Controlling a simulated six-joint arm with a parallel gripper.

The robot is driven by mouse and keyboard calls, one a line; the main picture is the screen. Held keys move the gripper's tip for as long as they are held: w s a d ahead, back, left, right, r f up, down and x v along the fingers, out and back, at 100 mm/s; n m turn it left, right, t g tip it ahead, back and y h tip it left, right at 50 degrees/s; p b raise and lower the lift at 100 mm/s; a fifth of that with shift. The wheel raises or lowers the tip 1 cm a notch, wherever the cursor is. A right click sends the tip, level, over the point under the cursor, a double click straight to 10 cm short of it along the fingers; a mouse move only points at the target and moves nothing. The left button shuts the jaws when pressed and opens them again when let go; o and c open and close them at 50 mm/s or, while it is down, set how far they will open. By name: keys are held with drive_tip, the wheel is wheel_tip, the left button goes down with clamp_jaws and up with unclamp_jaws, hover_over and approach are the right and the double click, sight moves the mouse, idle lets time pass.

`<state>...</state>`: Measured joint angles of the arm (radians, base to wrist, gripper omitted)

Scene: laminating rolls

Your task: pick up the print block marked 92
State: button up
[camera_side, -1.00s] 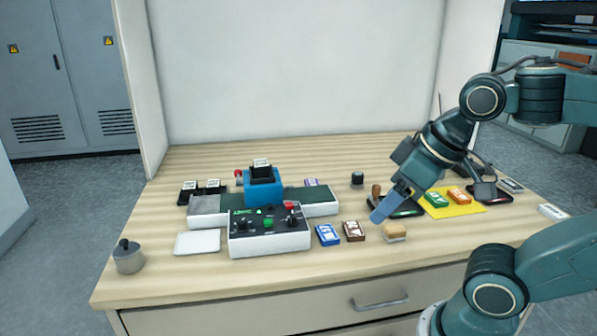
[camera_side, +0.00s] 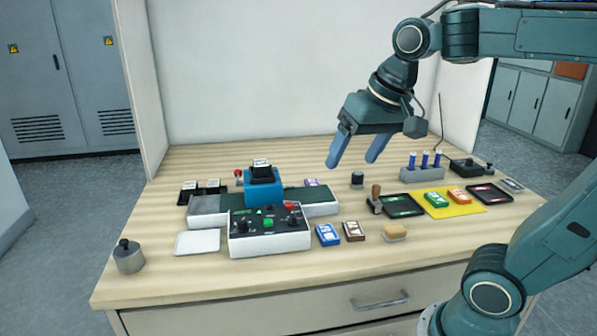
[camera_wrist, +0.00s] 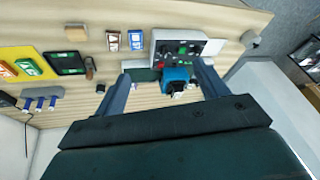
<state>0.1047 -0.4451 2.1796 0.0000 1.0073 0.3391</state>
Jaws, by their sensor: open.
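Several small print blocks lie on the wooden bench; their markings are too small to read, so I cannot tell which is 92. A blue block (camera_side: 328,235) and a brown block (camera_side: 354,231) lie side by side near the front. A green block (camera_side: 436,200) and an orange block (camera_side: 459,196) lie on a yellow mat (camera_side: 440,212). A purple block (camera_side: 312,183) is behind the machine.
A machine with a control box (camera_side: 268,240) and blue housing (camera_side: 263,190) stands at centre-left. Black pads (camera_side: 402,205), a wooden-handled stamp (camera_side: 376,196), a rack of blue-topped items (camera_side: 424,172) and a sponge-like block (camera_side: 395,233) are to the right. A metal weight (camera_side: 128,258) is front left.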

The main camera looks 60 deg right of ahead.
drive_tip(key=w+d+r+m+g, duration=0.1)
drive_tip(key=w+d+m, duration=0.2)
drive_tip(key=w, duration=0.2)
drive_tip(key=w+d+r+m, duration=0.1)
drive_tip(key=w+d+m, duration=0.2)
drive_tip(key=w, duration=0.3)
drive_tip(key=m+g, duration=0.4)
drive_tip(key=m, duration=1.2)
hover_over(313, 183)
wheel_tip(313, 183, down, 15)
wheel_tip(313, 183, down, 7)
drive_tip(key=shift+s+a+f, duration=0.1)
drive_tip(key=shift+f, duration=0.5)
drive_tip(key=shift+f, duration=2.6)
